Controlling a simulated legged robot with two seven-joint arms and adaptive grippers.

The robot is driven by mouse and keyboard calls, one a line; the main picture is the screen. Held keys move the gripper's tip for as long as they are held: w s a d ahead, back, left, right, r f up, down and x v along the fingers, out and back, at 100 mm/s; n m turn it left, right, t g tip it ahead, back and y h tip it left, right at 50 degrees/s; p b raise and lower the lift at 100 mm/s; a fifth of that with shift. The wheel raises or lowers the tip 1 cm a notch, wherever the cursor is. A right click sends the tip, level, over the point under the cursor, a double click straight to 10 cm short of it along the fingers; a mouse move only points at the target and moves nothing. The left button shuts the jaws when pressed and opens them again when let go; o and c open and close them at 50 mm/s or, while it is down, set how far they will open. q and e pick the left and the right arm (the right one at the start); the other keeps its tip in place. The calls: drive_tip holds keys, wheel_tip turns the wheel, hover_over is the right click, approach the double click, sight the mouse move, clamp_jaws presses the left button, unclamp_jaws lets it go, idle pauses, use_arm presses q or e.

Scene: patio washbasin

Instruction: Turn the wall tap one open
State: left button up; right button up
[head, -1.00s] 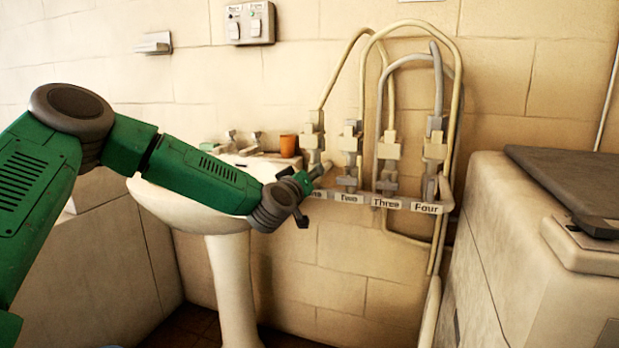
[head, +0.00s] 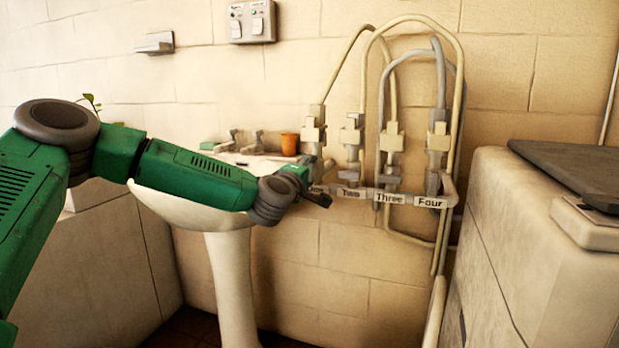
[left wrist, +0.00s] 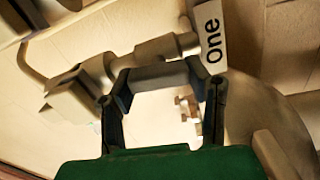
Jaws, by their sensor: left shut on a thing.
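Wall tap one (head: 313,133) is the leftmost of the taps on the wall, with a pale hose at its top. In the head view my left gripper (head: 320,192) is at its lower end, hiding its label and handle. In the left wrist view, the gripper (left wrist: 166,92) has its fingers on both ends of a grey bar-shaped handle (left wrist: 160,76). The handle lies just beside the label reading One (left wrist: 212,45), with the tap's pale body to the left. The fingers are shut on the handle. My right gripper is not in view.
Taps labelled Two (head: 350,138), Three (head: 391,142) and Four (head: 437,143) stand close to the right. A white washbasin (head: 190,208) is below my left arm, with an orange cup (head: 289,144) behind. A pale cabinet (head: 500,240) stands at the right.

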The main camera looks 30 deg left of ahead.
use_arm(q)
drive_tip(key=shift+f+n+b, duration=0.3)
drive_tip(key=shift+f+n, duration=0.25)
drive_tip(key=shift+n, duration=0.15)
drive_tip(key=o, duration=1.2)
drive_tip(key=shift+a, duration=0.1)
drive_tip(key=shift+r, duration=0.15)
drive_tip(key=shift+r+n, duration=0.1)
drive_tip(key=shift+n, duration=0.2)
drive_tip(key=shift+s, duration=0.25)
drive_tip(key=v, duration=1.1)
drive_tip(key=shift+s, duration=0.2)
